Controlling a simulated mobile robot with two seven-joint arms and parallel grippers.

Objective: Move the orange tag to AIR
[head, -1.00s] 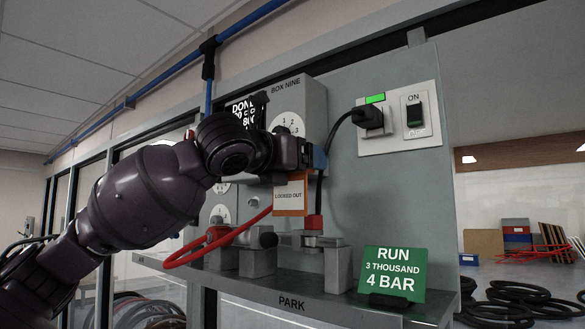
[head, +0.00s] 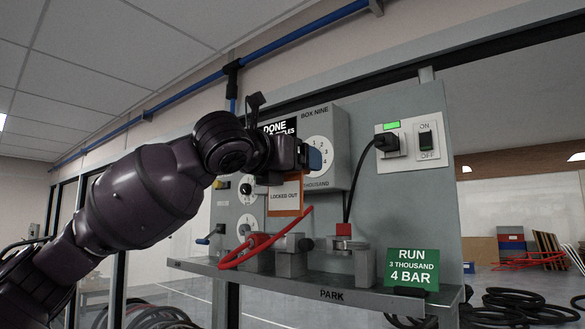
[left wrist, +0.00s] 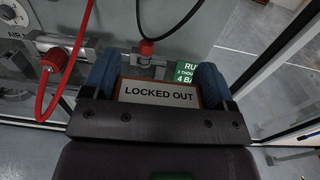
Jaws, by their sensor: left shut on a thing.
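The orange tag (head: 286,197) is an orange-bordered card with a white face reading LOCKED OUT. My left gripper (head: 306,158) is shut on its upper part, and the tag hangs in front of the grey panel, above the shelf. In the left wrist view the tag (left wrist: 158,94) lies between the blue fingers. AIR lettering (left wrist: 14,35) shows at the left edge of the wrist view, beside a red fitting (left wrist: 56,60) with the red hose. In the head view the red hose (head: 268,242) loops left of the tag's lower edge. My right gripper is not in view.
The shelf (head: 300,283) carries PARK lettering and several metal blocks. A black cable ends at a red-topped fitting (head: 343,230) right of the tag. A green RUN sign (head: 412,268) stands at right. BOX NINE (head: 335,125) with its dial is behind the gripper.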

